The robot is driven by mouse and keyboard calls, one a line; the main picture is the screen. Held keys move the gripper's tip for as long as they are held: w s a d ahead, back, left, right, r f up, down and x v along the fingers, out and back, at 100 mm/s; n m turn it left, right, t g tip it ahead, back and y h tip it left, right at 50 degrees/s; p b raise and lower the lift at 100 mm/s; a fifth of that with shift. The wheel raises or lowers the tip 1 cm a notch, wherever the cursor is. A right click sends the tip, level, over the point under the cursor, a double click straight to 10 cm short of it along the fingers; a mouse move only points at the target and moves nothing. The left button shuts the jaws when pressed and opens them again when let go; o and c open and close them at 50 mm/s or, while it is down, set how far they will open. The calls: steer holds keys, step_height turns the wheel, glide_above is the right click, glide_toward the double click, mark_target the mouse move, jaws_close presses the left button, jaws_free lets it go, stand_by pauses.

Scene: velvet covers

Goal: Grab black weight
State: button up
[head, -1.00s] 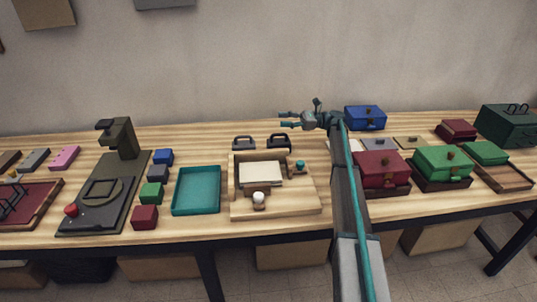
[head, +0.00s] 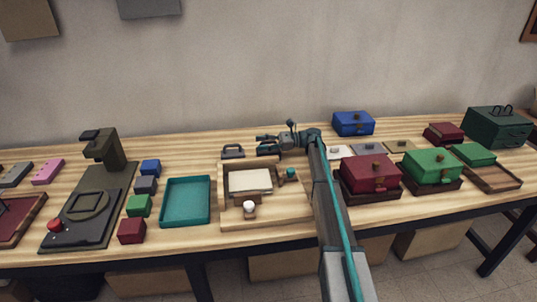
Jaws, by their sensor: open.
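The black weight (head: 268,151) is a small dark block with a handle, standing on the table behind the wooden tray. A similar, greyer handled weight (head: 232,153) stands to its left. My gripper (head: 262,141) is open and low at the black weight's handle, with its fingers pointing left. The fingers overlap the top of the black weight in the picture, so part of the handle is hidden. I cannot tell whether they touch it or lie around the handle.
The wooden tray (head: 290,213) with a pale block and knobs is in front of the weights. A teal tray (head: 187,226) is at its left. Red (head: 370,172), green (head: 432,164) and blue (head: 353,122) boxes stand to the right. Bare table lies left of the grey weight.

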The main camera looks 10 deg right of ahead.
jaws_close()
steer(key=shift+r, duration=0.15)
stand_by(0.4)
